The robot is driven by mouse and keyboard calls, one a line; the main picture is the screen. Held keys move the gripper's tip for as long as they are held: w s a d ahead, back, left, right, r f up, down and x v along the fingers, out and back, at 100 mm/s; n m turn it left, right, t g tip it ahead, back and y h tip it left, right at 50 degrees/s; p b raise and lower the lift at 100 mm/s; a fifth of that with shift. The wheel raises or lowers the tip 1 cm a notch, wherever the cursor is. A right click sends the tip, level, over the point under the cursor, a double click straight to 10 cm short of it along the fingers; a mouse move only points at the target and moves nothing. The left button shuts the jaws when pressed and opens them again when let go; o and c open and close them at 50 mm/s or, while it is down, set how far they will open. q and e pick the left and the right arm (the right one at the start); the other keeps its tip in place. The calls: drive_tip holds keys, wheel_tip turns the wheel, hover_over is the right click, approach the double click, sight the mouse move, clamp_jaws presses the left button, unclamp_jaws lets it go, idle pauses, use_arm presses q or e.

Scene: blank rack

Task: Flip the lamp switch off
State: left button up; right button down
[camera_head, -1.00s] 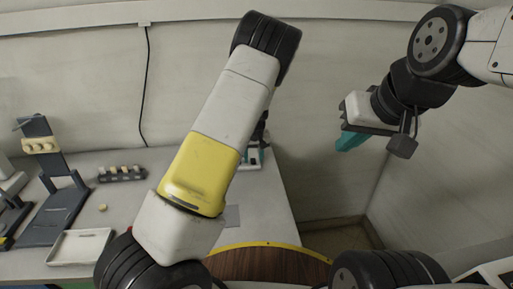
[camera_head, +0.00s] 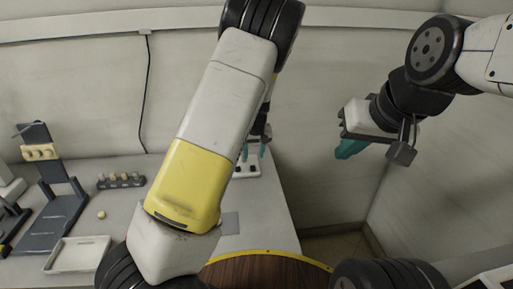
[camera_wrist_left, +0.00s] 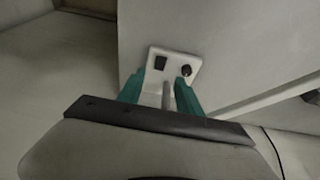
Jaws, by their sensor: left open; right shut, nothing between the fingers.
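A small white switch panel (camera_wrist_left: 174,61) on the table's right part shows in the left wrist view, with a black square (camera_wrist_left: 161,63) and a round black knob (camera_wrist_left: 186,71). A slim grey piece (camera_wrist_left: 167,95) stands between my fingers; I cannot tell whether they touch it. In the head view, the panel (camera_head: 246,169) is partly hidden by my left arm. My left gripper (camera_wrist_left: 160,92) is open, its teal fingers at the panel's near edge; in the head view it is mostly hidden behind my arm. My right gripper (camera_head: 352,147) is shut and empty, away from the table.
A dark rack (camera_head: 50,185), a white tray (camera_head: 77,255), a dark holder with several pale pieces (camera_head: 121,181) and a small round piece (camera_head: 101,214) are on the table's left part. A wooden round top with yellow edge (camera_head: 265,272) is in front.

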sight(253, 168)
use_arm(q)
drive_tip(key=shift+t, duration=0.4)
drive_tip(key=x, duration=0.5)
drive_tip(key=s+x, duration=0.1)
drive_tip(key=x, duration=0.1)
drive_tip(key=shift+f, duration=0.45)
drive_tip(key=shift+c, duration=0.4)
clamp_jaws()
